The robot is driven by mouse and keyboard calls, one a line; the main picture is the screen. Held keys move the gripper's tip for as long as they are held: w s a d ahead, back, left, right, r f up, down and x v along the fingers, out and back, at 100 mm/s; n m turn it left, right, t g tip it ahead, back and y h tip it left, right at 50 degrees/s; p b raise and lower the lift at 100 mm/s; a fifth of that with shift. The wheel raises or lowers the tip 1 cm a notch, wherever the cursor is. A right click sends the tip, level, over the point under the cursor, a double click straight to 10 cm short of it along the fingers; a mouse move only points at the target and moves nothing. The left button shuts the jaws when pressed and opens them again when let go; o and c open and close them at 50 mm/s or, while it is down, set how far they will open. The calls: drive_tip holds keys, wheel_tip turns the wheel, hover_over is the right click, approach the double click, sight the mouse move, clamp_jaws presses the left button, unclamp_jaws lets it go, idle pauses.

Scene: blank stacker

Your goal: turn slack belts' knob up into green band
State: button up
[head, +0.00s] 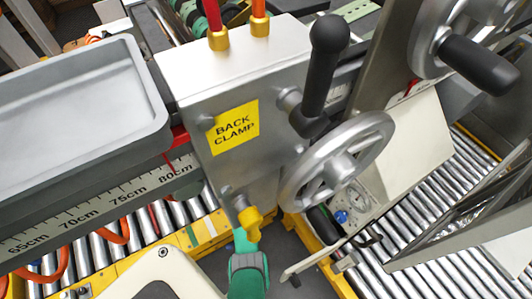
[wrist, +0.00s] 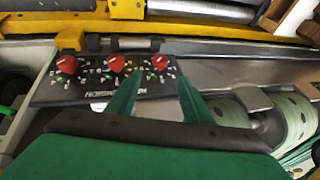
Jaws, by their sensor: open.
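In the wrist view a dark panel (wrist: 85,88) carries a row of three red knobs: left (wrist: 68,64), middle (wrist: 117,63) and right (wrist: 159,61). Small green and white marks surround each knob. The lettering is too small to read, so I cannot tell which knob serves the slack belts, or its setting. My gripper (wrist: 157,92) is open, its two green fingers apart over the panel's near edge, below the middle and right knobs. Nothing shows between the fingers.
The head view shows a steel "BACK CLAMP" housing (head: 183,63), a handwheel (head: 335,160), a grey tray (head: 75,100) and roller conveyors (head: 435,225).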

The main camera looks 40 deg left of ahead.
drive_tip(key=shift+x, duration=5.2)
drive_tip(key=shift+s+a, duration=0.1)
drive_tip(key=shift+s, duration=0.1)
drive_tip(key=c, duration=1.1)
drive_tip(key=shift+f, duration=0.1)
